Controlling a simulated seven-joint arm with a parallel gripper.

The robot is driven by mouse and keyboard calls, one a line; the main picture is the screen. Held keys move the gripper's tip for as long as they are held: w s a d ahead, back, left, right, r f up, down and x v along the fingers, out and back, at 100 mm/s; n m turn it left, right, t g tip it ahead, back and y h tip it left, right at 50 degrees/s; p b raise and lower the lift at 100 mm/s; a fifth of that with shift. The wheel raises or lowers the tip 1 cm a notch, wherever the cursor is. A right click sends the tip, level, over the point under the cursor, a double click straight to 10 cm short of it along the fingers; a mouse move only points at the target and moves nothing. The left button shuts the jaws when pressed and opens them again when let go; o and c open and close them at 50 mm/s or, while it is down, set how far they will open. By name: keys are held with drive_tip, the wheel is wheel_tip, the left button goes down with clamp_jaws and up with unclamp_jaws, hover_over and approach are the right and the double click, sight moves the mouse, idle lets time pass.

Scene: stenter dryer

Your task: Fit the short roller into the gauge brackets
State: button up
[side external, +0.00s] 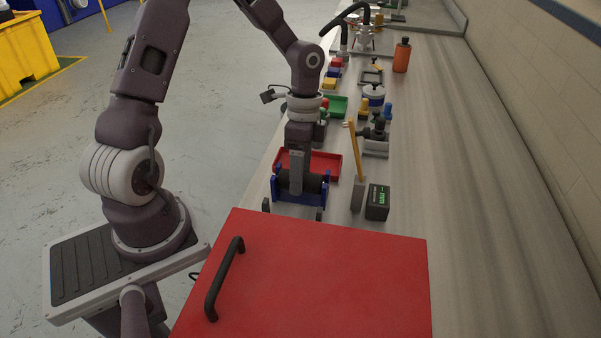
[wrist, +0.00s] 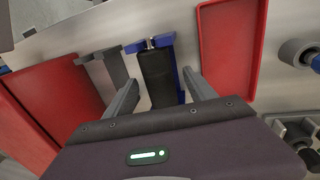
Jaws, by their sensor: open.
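The short roller is a black cylinder (wrist: 158,78) with a metal end pin, seen in the wrist view between my fingers. Its far pin lies at a blue bracket (wrist: 150,43). In the side view the dark roller (side external: 314,183) spans between two blue uprights (side external: 326,190) of a stand. My gripper (wrist: 160,80) is open, with one finger on each side of the roller; I cannot tell whether they touch it. In the side view my gripper (side external: 298,186) points down over the stand. The roller's near end is hidden by my gripper. A grey bracket (wrist: 98,72) stands just left of the blue one.
A red tray (side external: 325,164) lies just behind the stand. A large red box with a black handle (side external: 350,270) fills the foreground. The bench's right side is clear.

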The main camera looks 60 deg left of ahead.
drive_tip(key=r, duration=0.4)
drive_tip(key=w+a+r, duration=0.1)
drive_tip(key=r, duration=0.1)
drive_tip(key=shift+r, duration=0.3)
drive_tip(key=shift+s, duration=0.1)
drive_tip(key=s+d+r+n+t, duration=0.3)
drive_tip(key=s+d+r+n, duration=0.1)
drive_tip(key=s+r, duration=0.3)
drive_tip(key=s+d+r+n+t+y, duration=0.1)
drive_tip(key=s+d+r+n+t, duration=0.3)
drive_tip(key=s+r, duration=0.3)
drive_tip(key=s+n, duration=0.1)
drive_tip(key=s, duration=0.1)
drive_tip(key=shift+s+y, duration=0.3)
drive_tip(key=shift+s, duration=0.1)
drive_tip(key=shift+a, duration=0.1)
